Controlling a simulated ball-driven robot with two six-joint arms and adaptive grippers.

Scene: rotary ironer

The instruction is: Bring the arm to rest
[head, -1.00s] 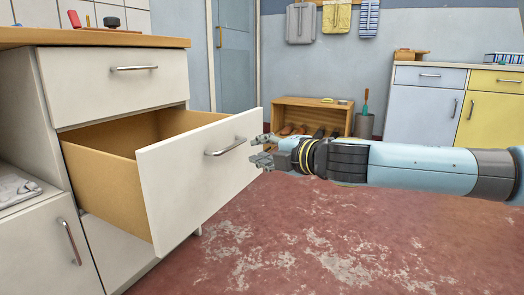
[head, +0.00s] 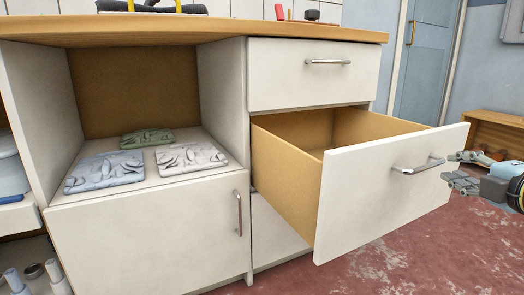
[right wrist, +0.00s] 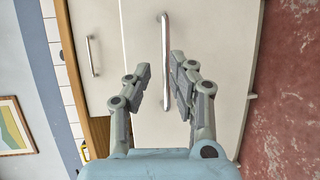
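My right gripper (head: 462,172) is at the right edge of the head view, in front of the open drawer (head: 345,200). Its fingers are apart and empty, just off the drawer's metal handle (head: 418,167). In the right wrist view the two fingers (right wrist: 163,85) are spread, with the handle (right wrist: 165,65) showing between and beyond them. I cannot see any contact with the handle. Most of the right arm is outside the head view. My left gripper is not in view.
The drawer stands far out over the red floor (head: 385,265). An open compartment (head: 110,165) at left holds folded cloths (head: 105,170). A closed upper drawer (head: 312,75) and a closed door (head: 150,235) flank it. A wooden shelf unit (head: 490,130) stands at the right.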

